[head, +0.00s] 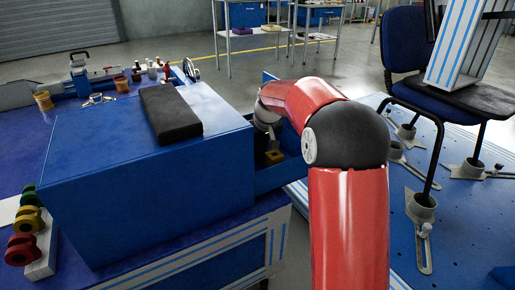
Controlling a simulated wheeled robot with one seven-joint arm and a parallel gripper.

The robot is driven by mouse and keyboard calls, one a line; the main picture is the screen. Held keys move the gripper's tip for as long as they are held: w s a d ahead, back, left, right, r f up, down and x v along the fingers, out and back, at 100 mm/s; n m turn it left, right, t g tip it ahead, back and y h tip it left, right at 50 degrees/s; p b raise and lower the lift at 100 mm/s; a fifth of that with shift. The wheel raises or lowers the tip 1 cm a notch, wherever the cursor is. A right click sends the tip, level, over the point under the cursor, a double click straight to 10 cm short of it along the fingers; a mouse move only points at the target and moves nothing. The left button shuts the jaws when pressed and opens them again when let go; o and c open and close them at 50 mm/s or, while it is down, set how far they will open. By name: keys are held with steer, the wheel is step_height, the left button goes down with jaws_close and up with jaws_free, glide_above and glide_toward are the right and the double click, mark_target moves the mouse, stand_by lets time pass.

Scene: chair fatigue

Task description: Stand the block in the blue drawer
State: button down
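The blue drawer (281,177) stands pulled out from the right side of a blue cabinet (135,185). A small yellow block (273,157) shows inside or just above the drawer, below the end of my red arm. I cannot tell whether it touches the drawer floor or is upright. My gripper (270,145) points down into the drawer just above the yellow block. It is small, dark and partly hidden, so its fingers cannot be made out.
A black slab (170,113) lies on the cabinet top. Colored knobs (27,222) sit at the left, and a clamp and small parts are behind. A blue chair (408,45) is fixed on a blue platform (465,205) at the right, beyond my arm.

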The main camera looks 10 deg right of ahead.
steer(key=shift+f, duration=0.25)
steer(key=c, duration=0.9)
jaws_free()
steer(key=shift+f, duration=0.1)
steer(key=p+v, duration=0.2)
steer(key=v, duration=1)
steer(key=shift+s, duration=0.1)
